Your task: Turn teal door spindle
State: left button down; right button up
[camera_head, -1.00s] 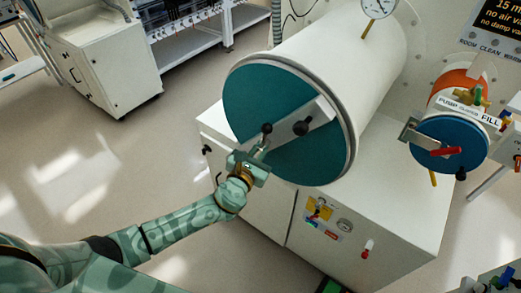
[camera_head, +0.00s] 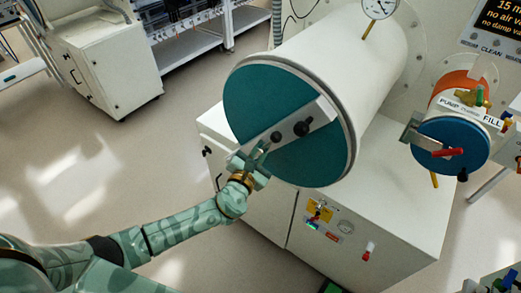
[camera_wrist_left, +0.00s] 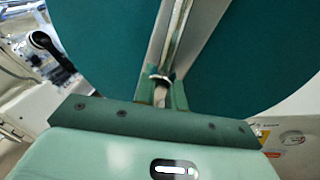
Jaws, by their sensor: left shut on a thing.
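The large round teal door (camera_head: 245,105) closes the white cylinder's end in the head view. A pale bar crosses it, with a black hub (camera_head: 302,128) near the middle and a black knob (camera_head: 276,137) to its lower left. My left gripper (camera_head: 263,151) is at the bar's lower left end, just below that knob. In the left wrist view the teal door (camera_wrist_left: 235,50) fills the upper part. There, my left gripper's fingers (camera_wrist_left: 162,93) are closed on a slim metal part, the spindle handle, mostly hidden between them. My right gripper is not in view.
A smaller blue door (camera_head: 450,140) with a red handle (camera_head: 447,153) is at right. A white cabinet (camera_head: 370,235) stands below the cylinder (camera_head: 345,60). A gauge (camera_head: 379,5) is on top. Open floor (camera_head: 100,200) lies at left.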

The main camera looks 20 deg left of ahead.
pick_arm(q)
jog(key=shift+f, duration=0.2)
jog(key=c, duration=1.6)
grip_release()
jog(key=shift+c, duration=0.2)
jog(key=shift+o, duration=0.5)
jog(key=shift+r, duration=0.1)
jog(key=shift+s, duration=0.1)
jog(key=s+a, duration=0.2)
jog(key=s, duration=1.4)
jog(key=shift+b, duration=0.45)
